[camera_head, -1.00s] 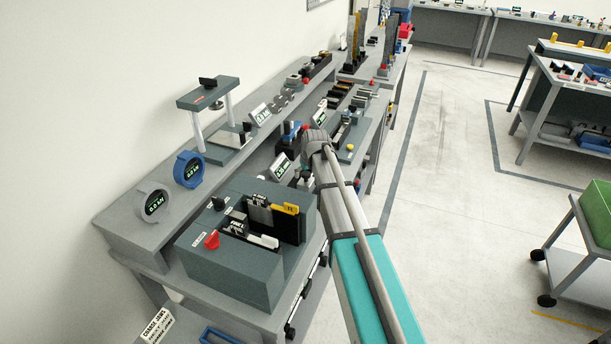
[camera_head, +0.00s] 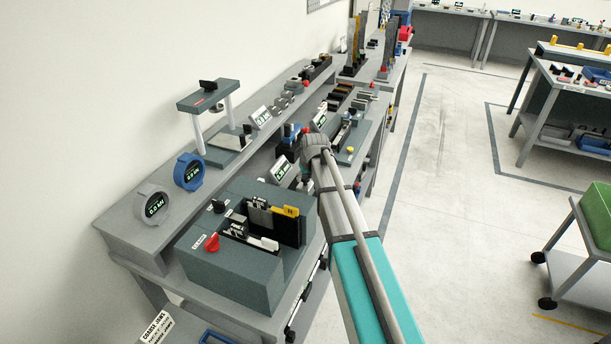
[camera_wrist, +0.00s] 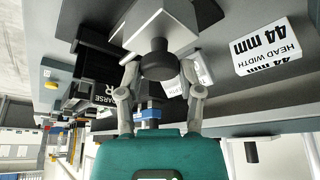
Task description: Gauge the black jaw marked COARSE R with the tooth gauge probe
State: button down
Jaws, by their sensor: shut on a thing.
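In the wrist view my gripper (camera_wrist: 160,70) has its two fingers on either side of a dark round knob, joined to a pale grey block (camera_wrist: 160,22); this appears to be the tooth gauge probe (camera_wrist: 158,60). The black jaw marked COARSE R (camera_wrist: 92,92) stands just left of the fingers, close to them; its teeth cannot be made out. Whether the probe touches the jaw cannot be told. In the head view my wrist and arm hide most of this spot, and the gripper tips are barely visible beside a small display (camera_head: 281,170).
A HEAD WIDTH 44 mm label (camera_wrist: 265,47) lies to the right in the wrist view. A blue piece (camera_wrist: 148,112) shows between the fingers. In the head view a dark grey jaw box (camera_head: 235,270) stands nearer, and a press frame (camera_head: 208,93) stands behind.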

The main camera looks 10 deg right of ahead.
jog(key=shift+s+a, duration=0.15)
jog(key=shift+s, duration=0.15)
jog(key=shift+c, duration=1.3)
grip_release()
jog(key=shift+r, duration=0.15)
notch_tip(320, 180, up, 9)
jog(key=p, duration=0.9)
jog(key=shift+r+p, duration=0.2)
jog(key=shift+p, duration=0.15)
